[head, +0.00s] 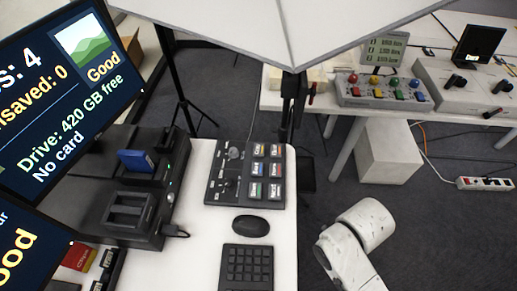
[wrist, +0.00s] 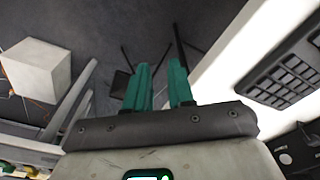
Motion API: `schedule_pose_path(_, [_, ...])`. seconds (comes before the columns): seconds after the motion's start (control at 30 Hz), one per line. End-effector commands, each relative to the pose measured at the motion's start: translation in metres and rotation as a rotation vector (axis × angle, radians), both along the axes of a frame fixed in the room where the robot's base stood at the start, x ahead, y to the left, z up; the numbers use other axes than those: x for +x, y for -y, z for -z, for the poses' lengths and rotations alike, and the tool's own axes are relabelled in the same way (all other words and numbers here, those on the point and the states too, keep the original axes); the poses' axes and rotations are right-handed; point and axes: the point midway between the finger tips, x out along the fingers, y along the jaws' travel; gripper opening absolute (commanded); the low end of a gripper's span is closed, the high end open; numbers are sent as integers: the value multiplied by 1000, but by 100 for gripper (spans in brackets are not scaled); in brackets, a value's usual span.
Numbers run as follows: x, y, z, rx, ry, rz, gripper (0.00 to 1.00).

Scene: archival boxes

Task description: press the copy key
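A dark key panel (head: 228,172) lies on the white desk in the head view, with a dial on its left and two columns of small coloured keys (head: 265,173) on its right. The labels are too small to read surely, so I cannot tell which one is the copy key. My gripper (wrist: 160,66) shows in the wrist view as two green fingers with a gap between them, open and empty. It is over the dark floor, beside the desk edge and apart from the keys. The head view shows my pale arm at the lower right, but not the fingers.
A mouse (head: 251,226) and a keypad (head: 246,266) lie in front of the panel. Card readers (head: 130,215) and screens (head: 60,90) stand at left. A large grey-white panel (head: 290,25) hangs above. A white box (head: 389,150) stands under another table at right.

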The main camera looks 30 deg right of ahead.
Motion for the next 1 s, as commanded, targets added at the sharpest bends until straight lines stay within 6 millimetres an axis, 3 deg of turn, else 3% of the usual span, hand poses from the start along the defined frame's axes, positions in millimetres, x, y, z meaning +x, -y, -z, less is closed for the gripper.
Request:
schedule_pose_path(0.23, [0,0,0,0,0,0,0])
schedule_pose_path(1.0, [0,0,0,0,0,0,0])
